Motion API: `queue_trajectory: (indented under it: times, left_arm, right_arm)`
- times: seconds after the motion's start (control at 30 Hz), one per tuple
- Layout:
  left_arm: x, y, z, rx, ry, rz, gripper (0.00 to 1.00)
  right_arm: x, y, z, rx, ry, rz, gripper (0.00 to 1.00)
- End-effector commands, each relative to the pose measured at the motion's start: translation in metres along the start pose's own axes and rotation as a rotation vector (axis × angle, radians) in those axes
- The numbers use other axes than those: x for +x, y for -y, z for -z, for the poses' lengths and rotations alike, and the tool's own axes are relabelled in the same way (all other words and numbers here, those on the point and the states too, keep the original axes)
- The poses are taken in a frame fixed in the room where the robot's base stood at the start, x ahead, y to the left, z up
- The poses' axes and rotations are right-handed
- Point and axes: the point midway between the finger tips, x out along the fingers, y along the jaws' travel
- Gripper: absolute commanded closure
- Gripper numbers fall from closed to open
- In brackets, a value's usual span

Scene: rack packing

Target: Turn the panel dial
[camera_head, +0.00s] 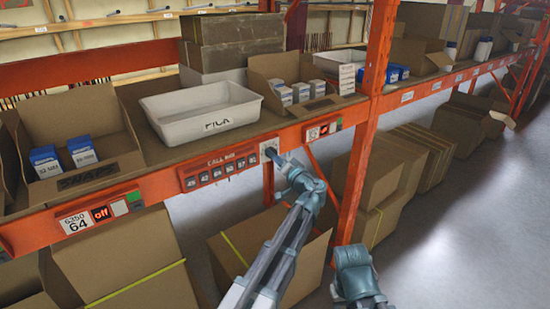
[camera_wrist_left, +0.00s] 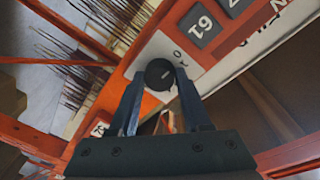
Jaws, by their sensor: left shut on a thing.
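The dial (camera_wrist_left: 159,74) is a small round black knob with a light pointer mark, on a white plate (camera_wrist_left: 148,58) fixed to the orange shelf beam. In the wrist view my left gripper (camera_wrist_left: 160,78) has a finger on each side of the dial and is shut on it. In the head view my left gripper (camera_head: 273,153) reaches the white plate at the right end of the call box panel (camera_head: 219,170) and mostly covers the dial. Part of my right arm shows at the lower right; its fingers are not visible.
An orange upright post (camera_head: 367,130) stands right of the dial. Cardboard boxes (camera_head: 268,243) stand below the beam. Grey floor at right is clear.

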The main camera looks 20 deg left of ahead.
Motion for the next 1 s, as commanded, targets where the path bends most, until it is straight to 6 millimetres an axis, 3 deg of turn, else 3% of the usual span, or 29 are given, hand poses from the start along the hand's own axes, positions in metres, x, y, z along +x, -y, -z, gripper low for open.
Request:
queue_trajectory:
  times: [0.27,1.0]
  left_arm:
    - [-0.001,0.001,0.001,0.125,0.011,-0.013,1.0]
    - [-0.001,0.001,0.003,0.778,0.064,-0.067,1.0]
  right_arm:
    - [-0.005,-0.001,0.0,0.0,0.0,0.0,0.5]
    - [-0.021,-0.002,-0.001,0.0,0.0,0.0,0.5]
